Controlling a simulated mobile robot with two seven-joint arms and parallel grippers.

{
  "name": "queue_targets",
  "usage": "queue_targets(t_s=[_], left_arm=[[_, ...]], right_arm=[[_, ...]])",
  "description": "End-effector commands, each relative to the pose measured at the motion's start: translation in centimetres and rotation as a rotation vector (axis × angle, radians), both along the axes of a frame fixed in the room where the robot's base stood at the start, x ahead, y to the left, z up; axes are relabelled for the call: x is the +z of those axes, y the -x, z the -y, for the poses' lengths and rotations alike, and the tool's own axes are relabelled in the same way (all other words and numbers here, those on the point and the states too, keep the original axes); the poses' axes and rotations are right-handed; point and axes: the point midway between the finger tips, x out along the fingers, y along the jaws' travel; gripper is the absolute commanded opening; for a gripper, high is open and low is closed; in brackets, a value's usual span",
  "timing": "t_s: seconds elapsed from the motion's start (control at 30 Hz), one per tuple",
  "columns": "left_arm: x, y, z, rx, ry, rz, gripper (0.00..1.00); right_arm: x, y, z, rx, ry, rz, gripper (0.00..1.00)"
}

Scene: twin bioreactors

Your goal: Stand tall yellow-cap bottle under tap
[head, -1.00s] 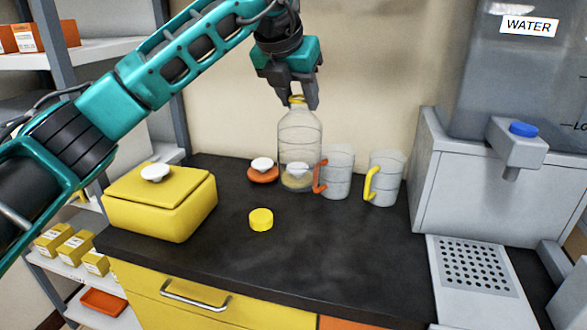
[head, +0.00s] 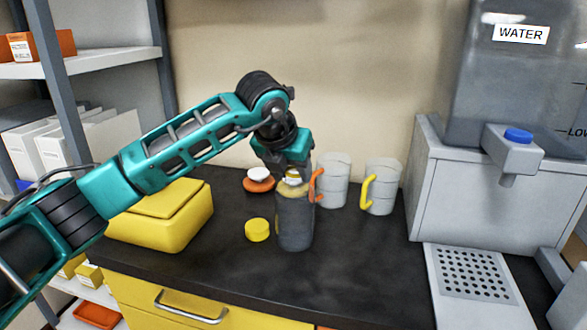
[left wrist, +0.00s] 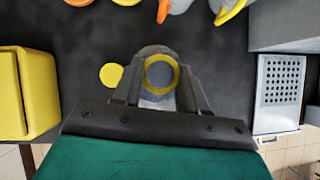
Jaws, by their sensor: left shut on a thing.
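The tall clear bottle (head: 295,225) with a yellow ring at its neck is upright near the middle of the counter. My left gripper (head: 293,180) is shut on its neck from above. The left wrist view looks down on the yellow neck ring (left wrist: 160,75) between the fingers of my left gripper (left wrist: 158,90). I cannot tell whether the bottle's base touches the counter. A loose yellow cap (head: 257,230) lies just left of the bottle. The tap (head: 513,150) with a blue top juts from the grey water dispenser at the right. My right gripper is not in view.
A perforated drip tray (head: 438,285) lies below the tap. Two clear mugs, one with an orange handle (head: 333,183) and one with a yellow handle (head: 382,188), stand behind the bottle. A yellow box (head: 160,225) is at left. The counter between bottle and tray is clear.

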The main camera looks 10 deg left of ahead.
Motion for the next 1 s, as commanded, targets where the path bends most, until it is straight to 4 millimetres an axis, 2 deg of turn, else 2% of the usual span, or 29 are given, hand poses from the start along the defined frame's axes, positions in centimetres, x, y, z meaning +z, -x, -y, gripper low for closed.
queue_targets(t_s=[0.17, 0.2, 0.43, 0.77, 0.87, 1.0], left_arm=[[-0.2, 0.0, 0.0, -0.001, 0.001, 0.002, 0.0], [-0.3, 0.0, 0.0, -0.001, 0.001, 0.0, 0.44], [-0.2, 0.0, 0.0, -0.001, 0.001, -0.001, 0.66], [0.2, 0.0, 0.0, -0.001, 0.001, -0.001, 0.68], [1.1, 0.6, -0.1, -0.003, 0.001, 0.003, 0.68], [3.6, 2.1, -0.4, -0.002, 0.001, 0.005, 0.68]], right_arm=[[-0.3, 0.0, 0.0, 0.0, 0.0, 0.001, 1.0], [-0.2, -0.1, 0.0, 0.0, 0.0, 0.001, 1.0], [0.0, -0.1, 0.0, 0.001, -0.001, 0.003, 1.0], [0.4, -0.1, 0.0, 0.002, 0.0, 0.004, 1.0], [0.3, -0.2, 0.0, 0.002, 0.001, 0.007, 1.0], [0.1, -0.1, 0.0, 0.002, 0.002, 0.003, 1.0]])
